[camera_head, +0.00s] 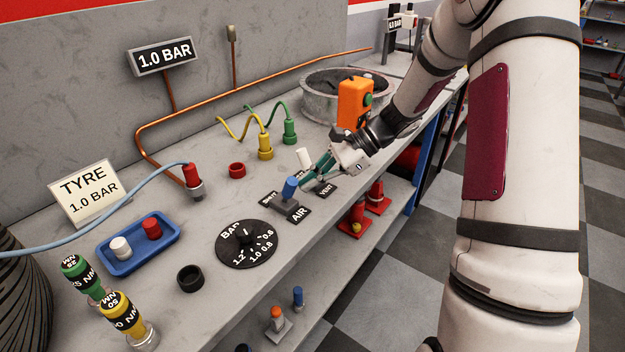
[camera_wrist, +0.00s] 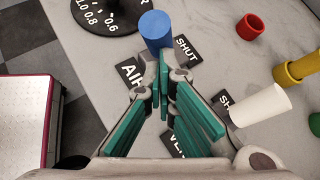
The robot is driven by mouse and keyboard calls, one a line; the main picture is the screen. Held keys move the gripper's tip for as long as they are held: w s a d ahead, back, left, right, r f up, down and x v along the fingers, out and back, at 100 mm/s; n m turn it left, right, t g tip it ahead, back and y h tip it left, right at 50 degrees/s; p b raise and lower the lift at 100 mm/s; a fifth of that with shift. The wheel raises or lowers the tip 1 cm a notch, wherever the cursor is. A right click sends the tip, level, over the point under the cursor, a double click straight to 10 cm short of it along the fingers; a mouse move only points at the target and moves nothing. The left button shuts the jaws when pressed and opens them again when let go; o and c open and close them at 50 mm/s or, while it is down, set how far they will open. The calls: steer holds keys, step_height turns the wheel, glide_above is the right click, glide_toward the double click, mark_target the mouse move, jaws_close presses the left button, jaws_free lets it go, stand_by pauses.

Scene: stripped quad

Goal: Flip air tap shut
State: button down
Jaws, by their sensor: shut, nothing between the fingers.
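The air tap has a blue lever (camera_head: 290,188) on a grey base, between a black SHUT label (camera_head: 270,199) and a black AIR label (camera_head: 299,214). The lever stands up from its base, leaning slightly right, off the SHUT side, in the head view. My gripper (camera_head: 304,184) is shut and empty, close to the right of the lever. In the wrist view, the blue lever (camera_wrist: 155,28) is just beyond my fingertips, and the SHUT label (camera_wrist: 187,48) lies to its right. I cannot tell whether the fingertips touch the lever.
A white lever (camera_head: 303,158) by the VENT label (camera_head: 326,190) stands close behind my gripper. A black BAR dial (camera_head: 248,244) lies in front-left of the tap. A red ring (camera_head: 237,170) and yellow connector (camera_head: 265,147) are farther back. The bench's front edge is near.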

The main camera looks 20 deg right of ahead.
steer(key=r+g+p, duration=0.1)
steer(key=p, duration=0.1)
steer(key=shift+w+a+m+h+p, duration=0.3)
steer(key=shift+w+a+h+p, duration=0.05)
steer(key=shift+w+a+h, duration=0.05)
steer(key=shift+w+a+r+g+h+p, duration=0.25)
steer(key=shift+w+g+h+p, duration=0.2)
steer(key=shift+g+p, duration=0.3)
steer(key=shift+w+a+m+g+h, duration=0.25)
steer(key=shift+w+m+g+h, duration=0.15)
steer(key=shift+w+g, duration=0.15)
steer(key=shift+w+a+m+g+h, duration=0.2)
steer(key=shift+w+m+g+h, duration=0.2)
steer(key=shift+g, duration=0.2)
steer(key=shift+w+a+r, duration=0.1)
steer(key=shift+w, duration=0.1)
steer(key=shift+r, duration=0.15)
steer(key=shift+r+p, duration=0.5)
steer(key=shift+r, duration=0.2)
